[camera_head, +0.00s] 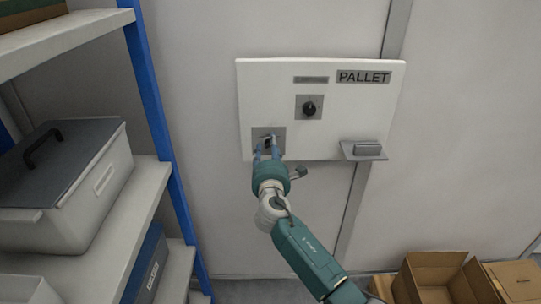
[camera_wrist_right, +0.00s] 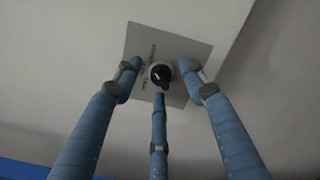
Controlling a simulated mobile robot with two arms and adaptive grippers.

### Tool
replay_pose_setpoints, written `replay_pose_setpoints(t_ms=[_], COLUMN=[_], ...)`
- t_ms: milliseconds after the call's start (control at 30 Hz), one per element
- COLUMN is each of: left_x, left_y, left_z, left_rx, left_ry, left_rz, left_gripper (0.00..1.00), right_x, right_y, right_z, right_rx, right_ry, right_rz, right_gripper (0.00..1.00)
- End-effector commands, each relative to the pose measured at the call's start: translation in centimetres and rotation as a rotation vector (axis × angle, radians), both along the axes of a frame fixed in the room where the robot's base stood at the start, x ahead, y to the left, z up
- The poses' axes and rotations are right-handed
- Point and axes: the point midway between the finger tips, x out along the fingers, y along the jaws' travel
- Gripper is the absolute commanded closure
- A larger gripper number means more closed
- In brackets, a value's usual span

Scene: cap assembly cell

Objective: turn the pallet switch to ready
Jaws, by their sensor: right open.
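A white panel (camera_head: 350,100) with a PALLET label (camera_head: 363,77) is on the wall. It carries two black knobs on grey plates. My right gripper (camera_head: 267,146) is at the lower-left knob (camera_head: 268,142), which it partly hides in the head view. In the right wrist view, that knob (camera_wrist_right: 161,75) sits on its grey plate (camera_wrist_right: 168,45), with small print left of it that I cannot read. My right gripper's fingers (camera_wrist_right: 160,80) are spread around the knob, open, apart from it as far as I can tell. My left gripper is not in view.
The other knob (camera_head: 309,107) is higher on the panel, and a small grey ledge (camera_head: 364,151) juts out at its lower right. A shelf with a blue post (camera_head: 155,110) and a lidded grey bin (camera_head: 70,190) stands left. Open cardboard boxes (camera_head: 435,275) lie at lower right.

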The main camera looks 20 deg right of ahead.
Motion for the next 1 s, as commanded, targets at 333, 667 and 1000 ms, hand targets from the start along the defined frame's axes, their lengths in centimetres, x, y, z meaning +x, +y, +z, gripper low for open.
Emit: replay_pose_setpoints(t_ms=[333,667,1000], left_x=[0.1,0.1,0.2], left_y=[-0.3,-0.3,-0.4], left_z=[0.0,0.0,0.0], left_rx=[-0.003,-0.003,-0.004], left_ry=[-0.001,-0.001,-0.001], left_rz=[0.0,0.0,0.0], left_gripper=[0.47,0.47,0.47], right_x=[-6.6,-10.8,-11.1], right_y=[1.8,2.9,3.0], right_z=[-0.2,0.0,0.0], right_rx=[0.003,0.002,0.001], right_ry=[0.001,0.0,0.0], right_rz=[0.001,-0.002,-0.003], right_gripper=[0.58,0.58,0.58])
